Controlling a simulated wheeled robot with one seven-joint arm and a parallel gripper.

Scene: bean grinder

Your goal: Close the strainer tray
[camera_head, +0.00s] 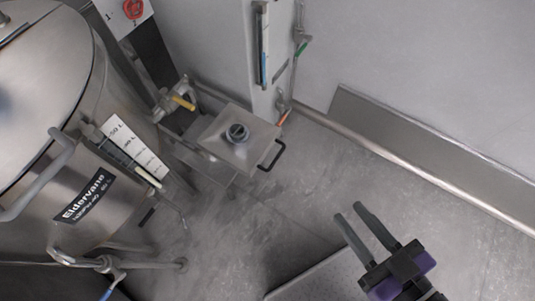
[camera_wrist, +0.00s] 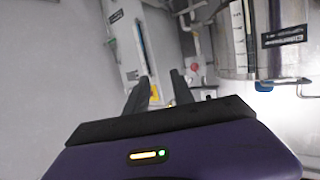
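The strainer tray appears to be the square steel box (camera_head: 218,140) with a round dark fitting (camera_head: 237,132) on its top, beside the large tank in the head view. Its black bar handle (camera_head: 273,157) faces right, toward my gripper. The box seems to stick out from its steel frame, but I cannot tell by how much. My gripper (camera_head: 350,212) is right of and below the handle in the picture, apart from it. Its two dark fingers are spread with nothing between them, as the wrist view (camera_wrist: 160,76) also shows. I cannot make out the tray clearly in the wrist view.
A large steel tank (camera_head: 120,195) with pipes and a curved handle stands at the left. A grey wall panel (camera_head: 263,50) with coloured fittings rises behind the tray. A steel skirting (camera_head: 430,155) runs along the right wall. The floor (camera_head: 300,190) between gripper and tray looks clear.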

